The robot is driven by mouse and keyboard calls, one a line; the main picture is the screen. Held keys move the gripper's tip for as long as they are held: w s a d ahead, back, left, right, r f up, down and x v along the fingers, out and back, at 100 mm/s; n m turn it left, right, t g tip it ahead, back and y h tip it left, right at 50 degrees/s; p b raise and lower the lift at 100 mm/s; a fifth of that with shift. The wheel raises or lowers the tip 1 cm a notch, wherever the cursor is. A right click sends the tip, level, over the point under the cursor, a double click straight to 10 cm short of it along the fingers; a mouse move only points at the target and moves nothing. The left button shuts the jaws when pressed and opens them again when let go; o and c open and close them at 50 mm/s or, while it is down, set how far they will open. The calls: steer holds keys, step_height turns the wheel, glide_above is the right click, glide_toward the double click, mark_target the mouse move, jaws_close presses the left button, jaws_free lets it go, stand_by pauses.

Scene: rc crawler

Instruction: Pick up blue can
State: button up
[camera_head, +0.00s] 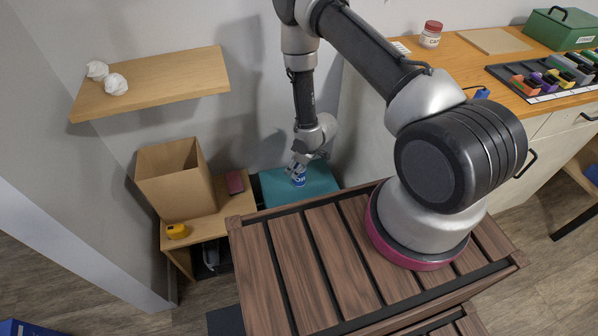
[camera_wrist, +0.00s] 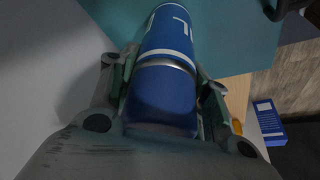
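The blue can (camera_head: 299,180), with white lettering and a pale band, is at the teal surface (camera_head: 322,178) beyond the slatted wooden top. My gripper (camera_head: 300,163) comes down over it from above and hides its upper part. In the wrist view the can (camera_wrist: 167,85) fills the space between the two fingers of my gripper (camera_wrist: 165,92). The fingers lie close along both sides of it, and the gripper looks shut on it. I cannot tell whether the can's base touches the teal surface.
A cardboard box (camera_head: 176,188), a dark red object (camera_head: 235,183) and a yellow tape measure (camera_head: 177,231) are on a low wooden surface to the left. A wooden shelf (camera_head: 165,84) holds two white items. The counter at right holds a jar (camera_head: 431,36) and a green toolbox (camera_head: 560,29).

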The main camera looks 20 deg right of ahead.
steer(key=shift+c, duration=1.2)
steer(key=shift+r, duration=0.1)
